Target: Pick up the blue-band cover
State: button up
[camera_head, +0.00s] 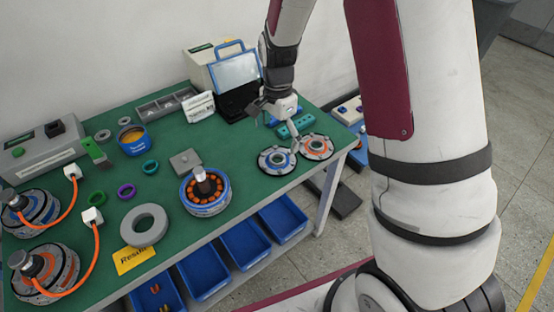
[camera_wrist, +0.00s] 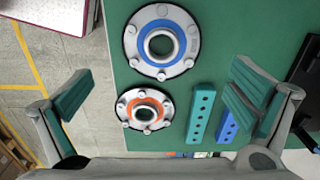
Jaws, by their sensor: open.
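The blue-band cover (camera_head: 277,160) is a round silver disc with a blue ring and a central hole. It lies flat on the green table near its right end. In the wrist view the blue-band cover (camera_wrist: 187,62) is at the top middle, ahead of my fingers. An orange-band cover (camera_head: 317,147) lies just right of it; in the wrist view this orange-band cover (camera_wrist: 145,123) is below it, nearer my palm. My gripper (camera_head: 287,128) is above the covers, open and empty. In the wrist view its fingers (camera_wrist: 163,90) are spread wide on either side, touching neither cover.
A teal drilled block (camera_head: 295,126) and a blue strip (camera_wrist: 227,126) lie close to the covers. A motor with copper windings (camera_head: 204,191) stands to the left. A blue open case (camera_head: 238,78) is behind. The table's right edge is close to the covers.

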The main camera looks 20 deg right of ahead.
aim_at(278, 162)
notch_tip(278, 162, down, 8)
jog(key=shift+w+f, duration=0.15)
dwell(0.4)
jog(key=shift+c, duration=0.2)
jog(key=c, duration=1.8)
jog(key=shift+s+f, duration=0.1)
jog(key=shift+s, duration=0.1)
